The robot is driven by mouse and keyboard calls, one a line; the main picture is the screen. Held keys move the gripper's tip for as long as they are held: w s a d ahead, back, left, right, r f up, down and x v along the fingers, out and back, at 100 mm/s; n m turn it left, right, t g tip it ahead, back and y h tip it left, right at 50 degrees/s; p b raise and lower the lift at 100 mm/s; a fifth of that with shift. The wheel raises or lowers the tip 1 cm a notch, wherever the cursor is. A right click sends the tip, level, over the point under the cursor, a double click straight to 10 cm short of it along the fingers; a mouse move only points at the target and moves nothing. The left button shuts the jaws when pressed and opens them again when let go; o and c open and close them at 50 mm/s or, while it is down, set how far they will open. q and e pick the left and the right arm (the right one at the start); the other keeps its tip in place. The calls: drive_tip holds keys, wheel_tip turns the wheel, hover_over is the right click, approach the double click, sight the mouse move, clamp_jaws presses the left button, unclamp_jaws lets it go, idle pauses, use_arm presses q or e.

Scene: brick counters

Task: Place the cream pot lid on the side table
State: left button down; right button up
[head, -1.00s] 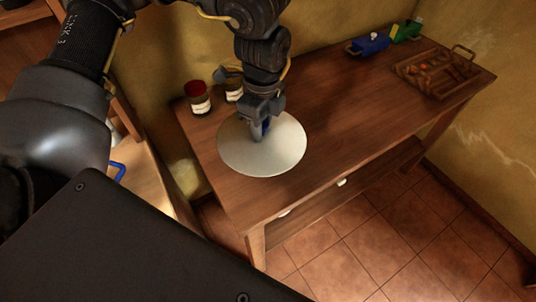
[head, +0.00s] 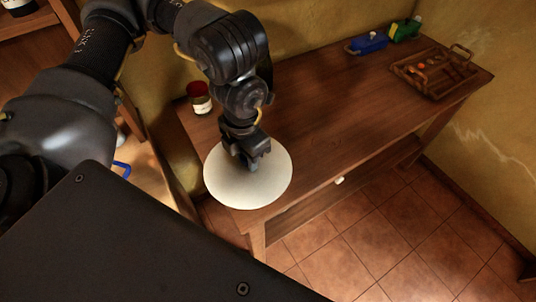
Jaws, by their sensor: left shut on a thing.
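The cream pot lid (head: 246,188) is a pale round disc over the near left corner of the wooden side table (head: 345,125). My left gripper (head: 254,163) comes down from above and is shut on the lid at its middle; the gripper hides the lid's knob. I cannot tell whether the lid touches the tabletop or hangs just above it. Its near edge covers the table's front edge. My right gripper is not in view.
A jar with a dark red lid (head: 199,98) stands at the table's back left. A blue object (head: 368,43), a green object (head: 403,31) and a wooden tray (head: 434,70) are at the far right. The table's middle is clear.

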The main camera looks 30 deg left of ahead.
use_arm(q)
drive_tip(key=shift+s+m, duration=0.15)
drive_tip(key=shift+m, duration=0.25)
drive_tip(key=shift+w+f, duration=0.25)
drive_tip(key=shift+w+a+f+b, duration=0.1)
drive_tip(key=shift+w+f+b, duration=0.25)
drive_tip(key=shift+w+b, duration=0.25)
drive_tip(key=w, duration=0.2)
drive_tip(key=w+f+p, duration=0.1)
drive_tip(key=w, duration=0.1)
drive_tip(key=w+f, duration=0.1)
drive_tip(key=w, duration=0.1)
drive_tip(key=shift+a+p, duration=0.35)
drive_tip(key=shift+a, duration=0.05)
drive_tip(key=w+f, duration=0.5)
drive_tip(key=shift+a+f, duration=0.25)
drive_tip(key=shift+a, duration=0.1)
drive_tip(key=shift+w+f, duration=0.55)
drive_tip(key=shift+f, duration=0.05)
wheel_tip(320, 180, down, 3)
drive_tip(key=shift+r+p, duration=0.1)
drive_tip(key=shift+p, duration=0.6)
drive_tip(key=shift+w+a+f, duration=0.1)
drive_tip(key=shift+f, duration=0.1)
